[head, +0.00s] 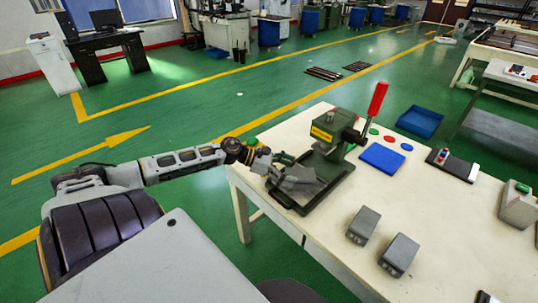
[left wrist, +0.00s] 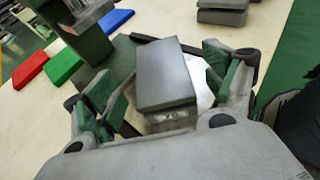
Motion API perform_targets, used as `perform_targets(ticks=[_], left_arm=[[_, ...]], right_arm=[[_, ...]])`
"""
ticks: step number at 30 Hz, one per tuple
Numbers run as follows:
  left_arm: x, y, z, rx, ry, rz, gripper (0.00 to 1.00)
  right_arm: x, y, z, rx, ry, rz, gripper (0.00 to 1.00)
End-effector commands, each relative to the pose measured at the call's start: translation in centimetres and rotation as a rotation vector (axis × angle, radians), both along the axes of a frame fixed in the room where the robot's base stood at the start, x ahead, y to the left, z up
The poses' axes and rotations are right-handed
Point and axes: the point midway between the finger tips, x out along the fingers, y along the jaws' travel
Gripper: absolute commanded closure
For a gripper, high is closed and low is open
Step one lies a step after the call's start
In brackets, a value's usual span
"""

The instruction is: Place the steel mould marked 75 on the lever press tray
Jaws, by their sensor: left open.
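The lever press (head: 333,130) is green with a red handle, near the table's left edge. Its dark tray (head: 284,200) lies at its base. A grey steel mould (head: 302,182) rests on the tray, partly hidden by my left gripper (head: 280,167). In the left wrist view the mould (left wrist: 166,78) sits between the green-padded fingers of my left gripper (left wrist: 163,80), which are open with gaps beside it. The marking on its near face is too blurred to read. My right gripper is not in view.
Two more grey moulds, one (head: 363,225) and another (head: 399,255), stand on the white table (head: 330,233) at the front.

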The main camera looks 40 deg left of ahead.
Motion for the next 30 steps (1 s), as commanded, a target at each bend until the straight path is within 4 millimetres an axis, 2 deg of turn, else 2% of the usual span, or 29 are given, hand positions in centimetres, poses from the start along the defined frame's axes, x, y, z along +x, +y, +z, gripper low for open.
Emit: perform_targets(ticks=[30], left_arm=[[-4.0, 4.7, 2.6, -0.001, -0.001, 0.001, 0.15]], right_arm=[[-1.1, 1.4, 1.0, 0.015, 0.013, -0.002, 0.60]])
